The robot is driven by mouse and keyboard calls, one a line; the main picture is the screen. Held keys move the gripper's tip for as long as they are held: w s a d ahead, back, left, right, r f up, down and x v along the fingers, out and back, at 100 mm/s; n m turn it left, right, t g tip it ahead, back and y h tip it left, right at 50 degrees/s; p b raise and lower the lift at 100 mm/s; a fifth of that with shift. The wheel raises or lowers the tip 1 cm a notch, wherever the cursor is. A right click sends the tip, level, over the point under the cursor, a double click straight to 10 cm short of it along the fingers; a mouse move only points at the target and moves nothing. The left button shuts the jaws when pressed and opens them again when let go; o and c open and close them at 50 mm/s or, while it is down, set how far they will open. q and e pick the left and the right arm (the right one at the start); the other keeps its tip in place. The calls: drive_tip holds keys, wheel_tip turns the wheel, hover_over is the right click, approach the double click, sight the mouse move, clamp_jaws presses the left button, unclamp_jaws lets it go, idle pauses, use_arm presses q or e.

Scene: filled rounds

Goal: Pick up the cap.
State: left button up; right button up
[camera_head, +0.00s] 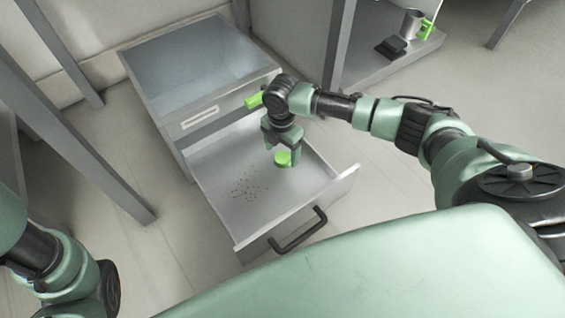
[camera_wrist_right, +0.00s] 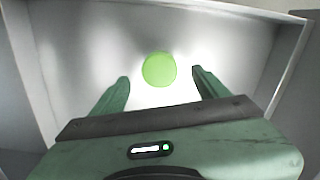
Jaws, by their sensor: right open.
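The cap (camera_head: 283,159) is a small bright green round piece in the open drawer (camera_head: 215,165). My right gripper (camera_head: 283,151) points down into the drawer, right at the cap, with its jaws open. In the right wrist view the cap (camera_wrist_right: 159,69) shows as a green disc, centred just beyond the tips of the open right gripper (camera_wrist_right: 162,78). A gap shows on both sides between the cap and the fingers. The cap's height against the fingertips is hard to tell. My left gripper is out of view; only part of that arm shows at lower left.
The drawer has a dark handle (camera_head: 298,230) on its front and low walls around the right gripper. Dark specks (camera_head: 250,184) lie on its floor. The cabinet (camera_head: 185,70) stands behind. A metal mug (camera_head: 411,23) and a dark block (camera_head: 391,47) sit on a shelf at upper right.

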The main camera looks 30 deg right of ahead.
sight(282, 158)
wheel_tip(282, 158, down, 2)
drive_tip(key=shift+f+b, duration=0.25)
drive_tip(key=shift+b, duration=0.45)
drive_tip(key=c, duration=1.4)
drive_tip(key=shift+r, duration=0.15)
